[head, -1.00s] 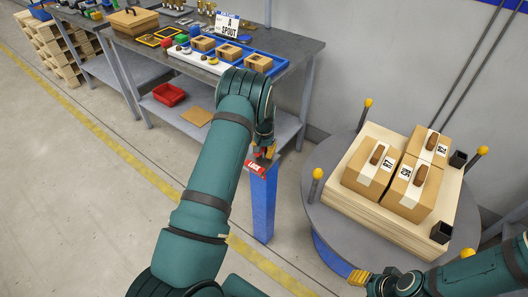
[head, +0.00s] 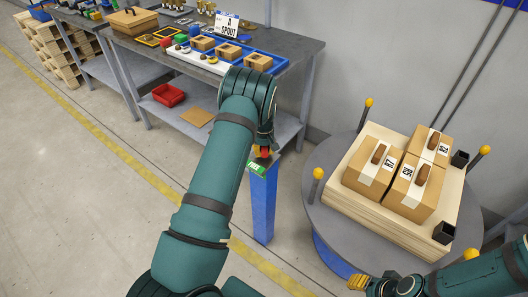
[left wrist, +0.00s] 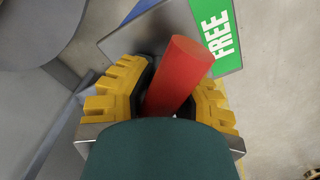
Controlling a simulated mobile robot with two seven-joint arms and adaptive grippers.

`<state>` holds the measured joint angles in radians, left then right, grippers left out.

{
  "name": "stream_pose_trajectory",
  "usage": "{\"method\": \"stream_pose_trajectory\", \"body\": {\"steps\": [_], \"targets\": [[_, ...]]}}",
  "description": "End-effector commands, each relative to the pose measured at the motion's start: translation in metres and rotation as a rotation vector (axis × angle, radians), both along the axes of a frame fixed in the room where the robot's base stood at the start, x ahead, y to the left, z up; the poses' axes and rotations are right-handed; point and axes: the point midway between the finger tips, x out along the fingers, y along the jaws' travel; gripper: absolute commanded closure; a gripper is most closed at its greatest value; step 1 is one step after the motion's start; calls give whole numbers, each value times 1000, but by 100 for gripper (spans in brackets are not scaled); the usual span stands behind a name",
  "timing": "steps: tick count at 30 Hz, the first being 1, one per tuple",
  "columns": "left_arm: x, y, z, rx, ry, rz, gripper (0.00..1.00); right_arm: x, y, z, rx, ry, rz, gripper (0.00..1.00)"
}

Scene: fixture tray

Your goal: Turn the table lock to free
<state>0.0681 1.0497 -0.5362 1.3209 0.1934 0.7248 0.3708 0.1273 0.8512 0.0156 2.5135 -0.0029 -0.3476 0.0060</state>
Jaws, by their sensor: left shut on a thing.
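The table lock is a blue post (head: 263,205) with a plate on top and a red handle (head: 263,152). The plate shows a green FREE label (head: 257,168), which reads clearly in the left wrist view (left wrist: 216,30). My left gripper (head: 263,147) is at the post top. In the left wrist view its yellow fingers (left wrist: 165,95) are on both sides of the red handle (left wrist: 180,75), shut on it. My right gripper (head: 360,281) is low at the bottom right, beside the round table (head: 325,215); its jaw opening is too small to tell.
The round table carries a wooden pallet (head: 365,198) with several taped boxes (head: 410,185) between yellow-tipped posts (head: 317,180). A workbench (head: 290,45) with trays and parts stands behind the lock. Open floor (head: 70,190) lies to the left.

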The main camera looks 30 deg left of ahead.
Motion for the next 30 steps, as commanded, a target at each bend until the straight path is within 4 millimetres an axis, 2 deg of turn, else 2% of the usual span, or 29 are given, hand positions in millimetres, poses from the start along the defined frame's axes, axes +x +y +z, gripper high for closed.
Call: {"method": "stream_pose_trajectory", "body": {"steps": [18, 30], "targets": [[-2, -3, -3, -3, 12, 570, 100, 1, 0, -2, 0, -2, -1, 53], [-2, -4, -3, -4, 12, 806, 100, 1, 0, -1, 0, -1, 0, 53]]}}
